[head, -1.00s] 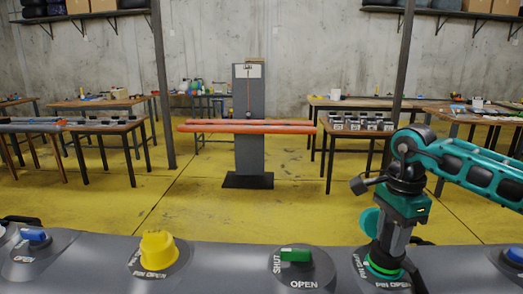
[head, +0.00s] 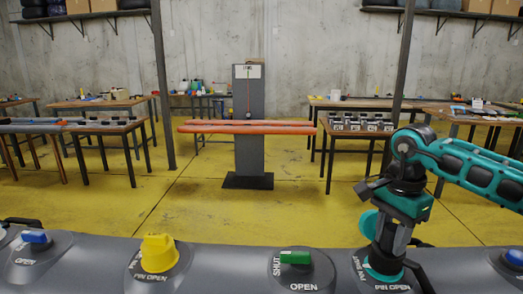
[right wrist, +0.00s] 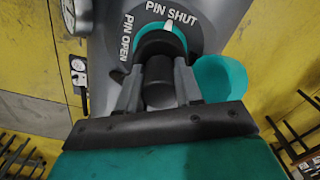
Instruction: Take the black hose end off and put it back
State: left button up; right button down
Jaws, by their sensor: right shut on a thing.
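My right gripper (head: 386,258) points down at the teal valve (head: 384,274) on the grey boat tube (head: 215,268). In the right wrist view its two fingers (right wrist: 158,74) are shut on a black cylindrical hose end (right wrist: 158,88), one on each side. The hose end stands in the middle of the teal valve ring (right wrist: 166,34); how deep it sits is hidden. A white pointer on the ring is at the PIN SHUT mark. An open teal cap (right wrist: 219,78) hangs just right of the fingers. My left gripper is not in view.
On the same tube are a yellow valve (head: 159,253), a green-handled valve (head: 295,258) and blue valves at both ends. A grey post stand (head: 249,150) and tables stand behind, with open yellow floor between.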

jog(key=shift+r, duration=0.45)
dwell(0.5)
jog(key=shift+r+p, duration=0.7)
jog(key=shift+r, duration=1.4)
